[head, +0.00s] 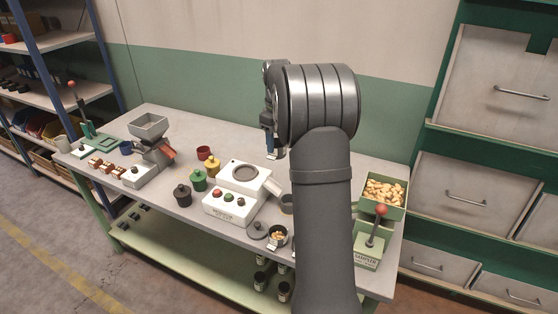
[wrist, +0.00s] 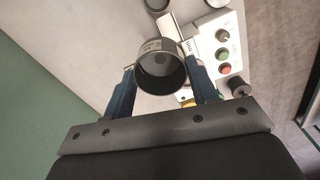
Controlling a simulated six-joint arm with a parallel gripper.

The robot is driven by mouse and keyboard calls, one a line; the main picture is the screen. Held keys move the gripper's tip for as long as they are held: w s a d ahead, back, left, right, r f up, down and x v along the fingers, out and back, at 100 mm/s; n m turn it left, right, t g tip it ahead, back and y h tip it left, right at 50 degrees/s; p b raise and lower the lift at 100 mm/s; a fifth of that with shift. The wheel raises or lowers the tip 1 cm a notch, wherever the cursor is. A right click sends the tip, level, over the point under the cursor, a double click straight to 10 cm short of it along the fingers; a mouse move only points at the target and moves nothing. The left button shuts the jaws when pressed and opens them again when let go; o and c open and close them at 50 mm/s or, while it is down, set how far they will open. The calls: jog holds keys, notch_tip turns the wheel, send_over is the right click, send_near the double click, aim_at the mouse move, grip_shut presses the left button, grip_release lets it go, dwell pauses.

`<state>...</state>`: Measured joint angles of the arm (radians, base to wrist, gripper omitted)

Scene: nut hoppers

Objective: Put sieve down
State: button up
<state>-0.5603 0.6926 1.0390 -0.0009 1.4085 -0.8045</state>
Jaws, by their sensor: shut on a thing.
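The sieve (wrist: 161,66) shows in the wrist view as a round, dark grey, cup-like vessel with a pale label on its side. My gripper (wrist: 163,72) is shut on it, with a blue finger on each side. The opening faces the wrist camera, and the inside looks empty. In the head view my gripper (head: 269,141) is above the back of the bench, mostly behind my arm. The sieve cannot be made out there. The white machine (head: 237,195) with a round grey top and colored buttons stands on the bench, left of my arm.
A grey cup (head: 287,203) stands by the machine's chute. Lidded pots (head: 199,180) stand to its left, and a hopper mill (head: 149,128) farther left. A green bin of nuts (head: 384,190) and a red-knobbed sampler (head: 371,245) are at the right. The bench's back edge is fairly clear.

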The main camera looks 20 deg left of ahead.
jog(key=s+d+f+m, duration=0.1)
jog(key=d+f+m, duration=0.1)
jog(key=d+f, duration=0.5)
jog(key=s+d+f+m, duration=0.1)
jog(key=d+f+m, duration=0.15)
jog(key=d, duration=0.95)
jog(key=shift+f, duration=5.4)
jog(key=shift+f, duration=0.1)
jog(key=o, duration=1)
notch_tip(320, 180, up, 12)
jog(key=shift+r, duration=0.15)
